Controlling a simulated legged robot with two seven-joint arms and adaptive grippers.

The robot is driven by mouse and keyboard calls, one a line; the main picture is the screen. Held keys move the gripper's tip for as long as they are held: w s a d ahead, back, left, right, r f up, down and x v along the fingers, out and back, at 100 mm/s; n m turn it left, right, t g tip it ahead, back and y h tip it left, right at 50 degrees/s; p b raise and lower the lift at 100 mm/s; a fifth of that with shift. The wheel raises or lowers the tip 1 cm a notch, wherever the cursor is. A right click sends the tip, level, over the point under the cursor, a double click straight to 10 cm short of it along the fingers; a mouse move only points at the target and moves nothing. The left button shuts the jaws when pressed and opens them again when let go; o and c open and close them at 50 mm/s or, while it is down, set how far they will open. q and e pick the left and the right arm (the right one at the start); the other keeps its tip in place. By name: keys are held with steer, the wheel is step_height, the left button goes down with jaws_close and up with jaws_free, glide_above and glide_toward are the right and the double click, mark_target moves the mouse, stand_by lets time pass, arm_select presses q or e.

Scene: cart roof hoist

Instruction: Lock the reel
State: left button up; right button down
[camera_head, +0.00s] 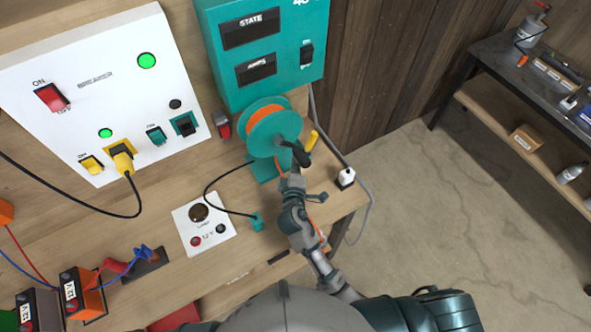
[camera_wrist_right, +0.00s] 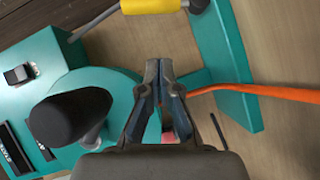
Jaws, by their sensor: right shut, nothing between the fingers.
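The teal reel (camera_head: 262,138) with orange cable wound on it stands on the wooden bench below the teal box. A black crank knob (camera_head: 301,157) projects from its front. A yellow handle (camera_head: 311,141) is at the reel's right side. In the right wrist view the reel (camera_wrist_right: 122,92), black knob (camera_wrist_right: 70,118) and yellow handle (camera_wrist_right: 150,6) all show close by. My right gripper (camera_wrist_right: 160,68) is shut and empty, between the reel disc and the teal stand (camera_wrist_right: 228,60). Contact cannot be told. My left gripper is not in view.
The orange cable (camera_wrist_right: 255,92) runs off beside my gripper. The teal box (camera_head: 265,60) stands behind the reel, and a white breaker panel (camera_head: 95,85) is at left. A white plate with a dial (camera_head: 203,222) lies on the bench. Open floor (camera_head: 440,210) is at right.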

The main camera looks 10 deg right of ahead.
mark_target(307, 143)
steer(key=w+d, duration=0.1)
steer(key=w+d+f, duration=0.1)
steer(key=w, duration=0.1)
steer(key=w+d, duration=0.1)
steer(key=w, duration=0.1)
steer(key=shift+f, duration=0.3)
steer(key=shift+w+d+f+p, duration=0.25)
steer(key=shift+w+d+p, duration=0.15)
steer(key=shift+d, duration=0.15)
steer(key=shift+w+d+r+p, duration=0.1)
steer(key=shift+d+r+p, duration=0.15)
steer(key=shift+p, duration=0.1)
steer(key=shift+f, duration=0.1)
